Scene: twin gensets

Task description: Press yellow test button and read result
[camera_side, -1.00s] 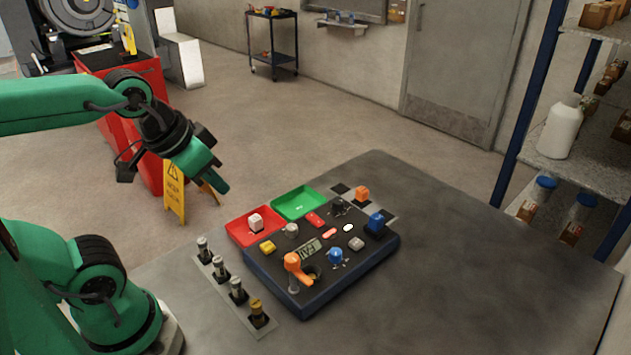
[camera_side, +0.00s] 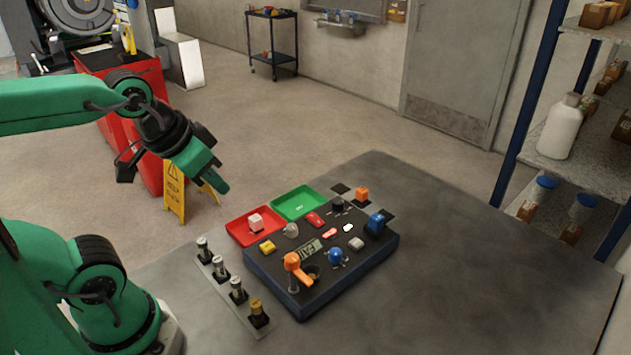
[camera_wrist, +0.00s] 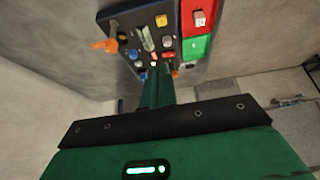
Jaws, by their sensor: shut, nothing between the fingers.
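The yellow test button (camera_side: 267,246) stands on the left edge of the dark panel box (camera_side: 327,303). It also shows in the wrist view (camera_wrist: 161,20). A small display (camera_side: 306,252) on the panel shows dark letters that look like FAIL, seen at a slant. My gripper (camera_side: 222,187) is shut and empty. It hangs in the air up and left of the panel, clear of the yellow button. In the wrist view my green fingers (camera_wrist: 157,84) point toward the panel.
A red tray (camera_side: 240,238) holding a pale cube and a green tray (camera_side: 297,203) lie behind the panel. An orange lever (camera_side: 298,268) and blue knob (camera_side: 336,256) rise from the panel. Several cylinders stand in a strip (camera_side: 228,293) at left. The table's right side is clear.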

